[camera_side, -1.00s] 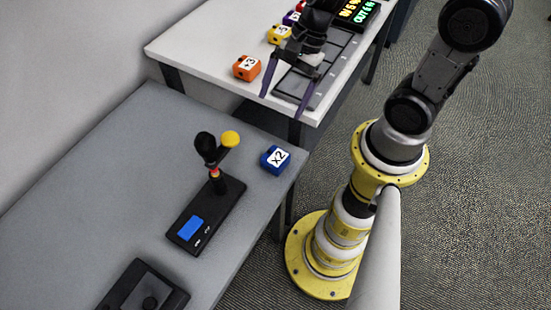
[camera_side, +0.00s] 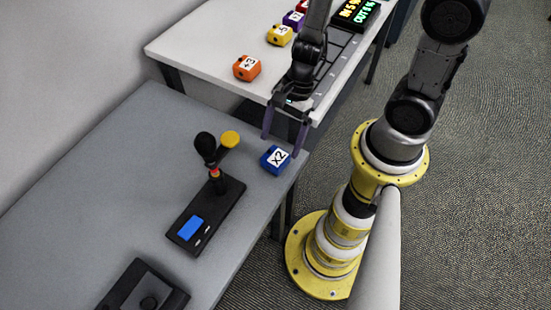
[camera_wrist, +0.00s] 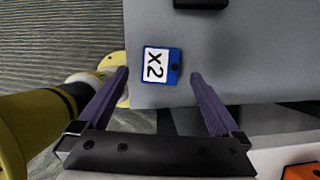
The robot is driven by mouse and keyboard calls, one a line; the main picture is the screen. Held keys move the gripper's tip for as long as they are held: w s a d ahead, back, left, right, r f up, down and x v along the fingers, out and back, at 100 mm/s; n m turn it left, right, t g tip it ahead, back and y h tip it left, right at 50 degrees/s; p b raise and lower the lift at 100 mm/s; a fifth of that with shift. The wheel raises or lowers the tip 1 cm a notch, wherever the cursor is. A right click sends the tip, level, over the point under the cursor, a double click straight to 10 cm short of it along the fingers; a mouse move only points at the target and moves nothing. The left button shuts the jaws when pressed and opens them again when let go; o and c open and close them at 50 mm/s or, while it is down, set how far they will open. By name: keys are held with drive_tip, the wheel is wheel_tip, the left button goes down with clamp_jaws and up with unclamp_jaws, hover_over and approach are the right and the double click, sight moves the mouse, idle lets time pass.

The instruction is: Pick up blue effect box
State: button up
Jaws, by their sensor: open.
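The blue effect box (camera_side: 276,159) has a white label reading X2 on top. It sits on the grey table near its right edge in the side view. In the wrist view the box (camera_wrist: 163,66) lies ahead of the fingertips, roughly between their lines. My gripper (camera_side: 283,147) is open and empty, with its purple fingers pointing down close to the box on its far side. In the wrist view the two fingers of my gripper (camera_wrist: 158,74) are spread wide. Whether the fingertips are level with the box or above it, I cannot tell.
A black device with a blue screen and joystick-like post (camera_side: 207,205) stands left of the box. Another black device (camera_side: 142,290) lies at the front. An orange +3 box (camera_side: 247,68) and a yellow box (camera_side: 280,35) sit on the white table (camera_side: 190,48). The grey table's left part is clear.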

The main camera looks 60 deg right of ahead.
sight(276, 156)
drive_tip(key=shift+x, duration=2.9)
drive_tip(key=shift+d, duration=0.1)
drive_tip(key=shift+c, duration=0.3)
drive_tip(key=c, duration=1.4)
